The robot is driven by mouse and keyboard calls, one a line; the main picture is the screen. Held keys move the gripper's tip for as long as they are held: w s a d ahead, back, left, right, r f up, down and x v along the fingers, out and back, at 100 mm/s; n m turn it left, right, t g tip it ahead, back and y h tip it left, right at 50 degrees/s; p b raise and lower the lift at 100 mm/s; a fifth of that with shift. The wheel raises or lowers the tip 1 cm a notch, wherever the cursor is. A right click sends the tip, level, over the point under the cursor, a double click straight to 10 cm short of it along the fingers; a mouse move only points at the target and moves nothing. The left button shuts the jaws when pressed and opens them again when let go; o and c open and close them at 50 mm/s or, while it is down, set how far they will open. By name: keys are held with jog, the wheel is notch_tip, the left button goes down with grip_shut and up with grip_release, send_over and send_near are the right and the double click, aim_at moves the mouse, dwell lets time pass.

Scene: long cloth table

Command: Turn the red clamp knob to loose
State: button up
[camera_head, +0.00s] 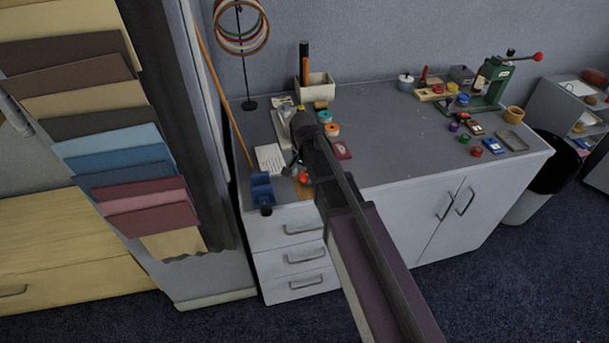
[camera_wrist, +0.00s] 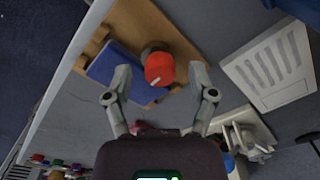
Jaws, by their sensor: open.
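The red clamp knob (camera_wrist: 158,68) shows in the wrist view as a round red cap with a white mark line, on a dark base over a wooden board (camera_wrist: 172,35). In the head view the knob (camera_head: 304,178) is a small red spot near the table's front left edge, partly covered by my arm. My gripper (camera_wrist: 160,77) is open, with one finger on each side of the knob. Gaps show between the fingers and the knob, and I see no contact. A blue block (camera_wrist: 118,68) lies beside the knob, behind the left finger.
A white slotted piece (camera_wrist: 270,65) lies right of the knob in the wrist view. In the head view, tape rolls (camera_head: 332,129) sit beyond my gripper, and a green press (camera_head: 488,85) stands at the far right. The grey tabletop's middle (camera_head: 400,135) is clear.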

grip_shut()
jog(key=shift+n, duration=0.5)
jog(key=n, duration=0.2)
jog(key=shift+n, duration=0.4)
jog(key=n, duration=1.3)
jog(key=shift+n, duration=0.3)
